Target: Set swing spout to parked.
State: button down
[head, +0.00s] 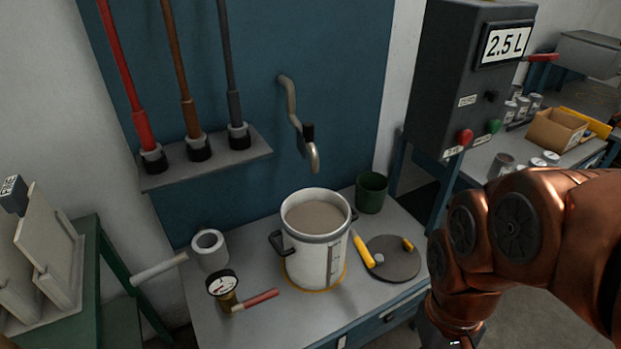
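The swing spout (289,112) is a bent grey metal pipe on the blue wall panel. Its outlet end (314,158) points down, above and close to the back of the pot in the picture. A small black handle (308,132) sits on the spout near its lower bend. The white pot (318,240) stands upright below it, filled with greyish-brown liquid. My copper-coloured arm comes in from the right. My gripper is not visible; the arm runs out of the bottom of the picture, right of the bench.
The bench (220,322) also holds a green cup (371,191), a round dark lid (397,262), a gauge (223,284) with a red handle and a white roll (209,250). A shelf (205,168) with three poles is left of the spout. A dark control box (465,80) reads 2.5 L.

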aim_at(305, 132)
jog(key=u, duration=1.95)
jog(key=i, duration=0.35)
jog(key=u, duration=0.05)
